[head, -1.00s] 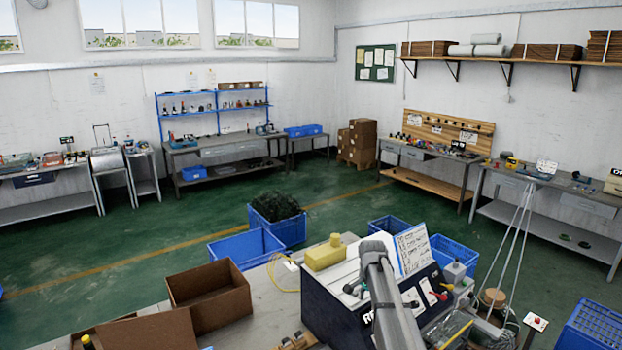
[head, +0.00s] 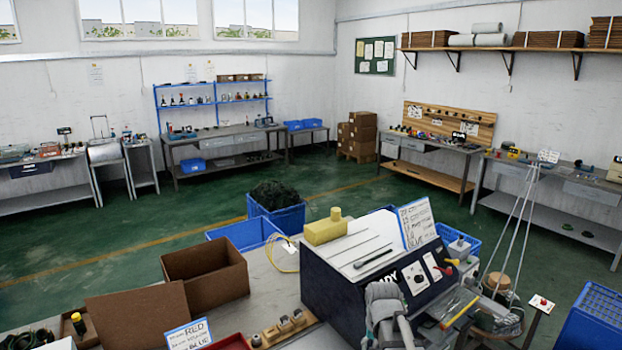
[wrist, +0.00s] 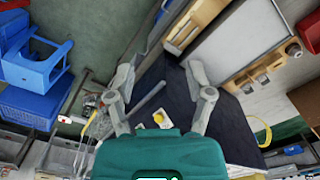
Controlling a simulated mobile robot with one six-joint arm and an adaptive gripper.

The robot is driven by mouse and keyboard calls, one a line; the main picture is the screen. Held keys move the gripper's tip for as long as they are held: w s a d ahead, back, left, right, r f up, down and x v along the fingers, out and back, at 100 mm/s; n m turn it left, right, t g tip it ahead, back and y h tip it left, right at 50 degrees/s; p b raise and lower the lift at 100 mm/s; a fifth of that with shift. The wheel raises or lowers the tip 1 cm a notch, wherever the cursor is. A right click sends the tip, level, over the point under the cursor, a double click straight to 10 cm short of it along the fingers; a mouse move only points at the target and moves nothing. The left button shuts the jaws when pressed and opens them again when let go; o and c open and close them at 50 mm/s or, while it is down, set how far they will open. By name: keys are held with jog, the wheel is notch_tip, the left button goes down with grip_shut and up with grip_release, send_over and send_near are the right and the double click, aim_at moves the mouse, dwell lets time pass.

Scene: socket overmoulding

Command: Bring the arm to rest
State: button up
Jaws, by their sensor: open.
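My gripper (wrist: 160,76) shows in the wrist view with its two grey fingers spread wide and nothing between them. It hangs over the dark machine, whose dark face (wrist: 172,82) shows behind and between the fingers. In the head view, part of my grey arm (head: 386,312) stands low in front of the machine (head: 335,290). The fingertips cannot be made out in the head view. The machine has a pale sloped top, a front panel with knobs and a red lever, and an upright written sheet (head: 417,222).
A yellow block (head: 325,230) sits at the machine's back edge. An open cardboard box (head: 205,278) and a wooden holder (head: 285,327) are on the bench to the left. A round stool (head: 496,283) and blue crates (head: 595,318) are at the right. Green floor lies open behind.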

jog(key=s+f+n+b, duration=0.3)
jog(key=s+f+b, duration=0.1)
jog(key=s, duration=0.4)
jog(key=shift+s+f, duration=0.25)
jog(key=shift+f, duration=0.5)
jog(key=shift+a, duration=0.1)
